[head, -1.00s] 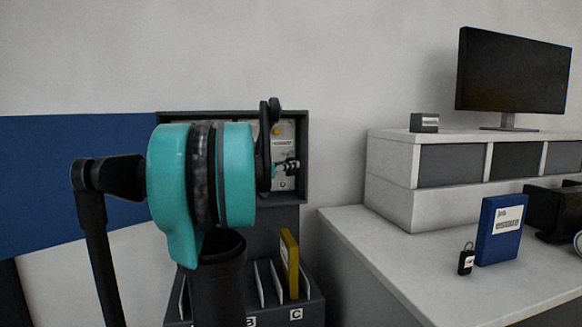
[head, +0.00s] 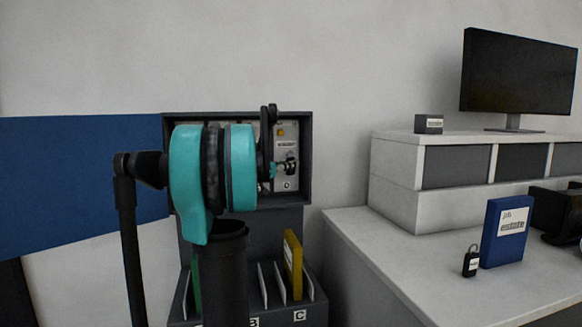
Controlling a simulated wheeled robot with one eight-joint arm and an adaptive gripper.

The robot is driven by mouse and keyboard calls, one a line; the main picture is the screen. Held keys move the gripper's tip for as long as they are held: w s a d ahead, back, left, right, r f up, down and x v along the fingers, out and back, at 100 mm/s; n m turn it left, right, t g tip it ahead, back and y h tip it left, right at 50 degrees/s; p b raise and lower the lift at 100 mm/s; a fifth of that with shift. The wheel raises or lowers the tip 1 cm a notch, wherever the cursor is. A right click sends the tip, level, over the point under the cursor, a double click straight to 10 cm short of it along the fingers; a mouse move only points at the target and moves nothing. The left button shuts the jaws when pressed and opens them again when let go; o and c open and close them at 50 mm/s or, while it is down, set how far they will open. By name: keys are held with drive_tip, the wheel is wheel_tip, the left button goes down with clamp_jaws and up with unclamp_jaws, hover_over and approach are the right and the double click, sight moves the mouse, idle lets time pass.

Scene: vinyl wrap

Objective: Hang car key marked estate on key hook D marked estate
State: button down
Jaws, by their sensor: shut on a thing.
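My gripper (head: 290,164) shows as a small dark shape in front of the right part of the open key cabinet (head: 308,160), partly behind my arm. It is shut on a small dark thing, apparently a car key, whose marking I cannot read. A letter plate shows just below it, too small to read surely. An orange tag (head: 280,132) with a name label is above it. My arm covers the cabinet's left and middle, so hook D cannot be made out. Whether the held thing touches a hook cannot be told.
A rack (head: 313,312) with slots marked B and C stands below the cabinet, holding a yellow folder (head: 293,265). On the desk (head: 385,270) at right are a black key fob (head: 471,262) and a blue job folder (head: 503,247) marked estate. A monitor (head: 518,72) stands behind.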

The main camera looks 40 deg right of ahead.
drive_tip(key=w, duration=0.1)
drive_tip(key=d, duration=0.1)
drive_tip(key=w, duration=0.1)
drive_tip(key=shift+w+d+f, duration=0.15)
drive_tip(key=shift+w+f, duration=0.1)
drive_tip(key=shift+w, duration=0.05)
drive_tip(key=shift+w+f, duration=0.2)
drive_tip(key=shift+w, duration=0.05)
idle(0.6)
drive_tip(key=c, duration=1.4)
unclamp_jaws()
drive_tip(key=shift+w+d+f, duration=0.15)
drive_tip(key=shift+d, duration=0.1)
drive_tip(key=a, duration=0.8)
drive_tip(key=shift+s, duration=0.2)
drive_tip(key=shift+s, duration=0.1)
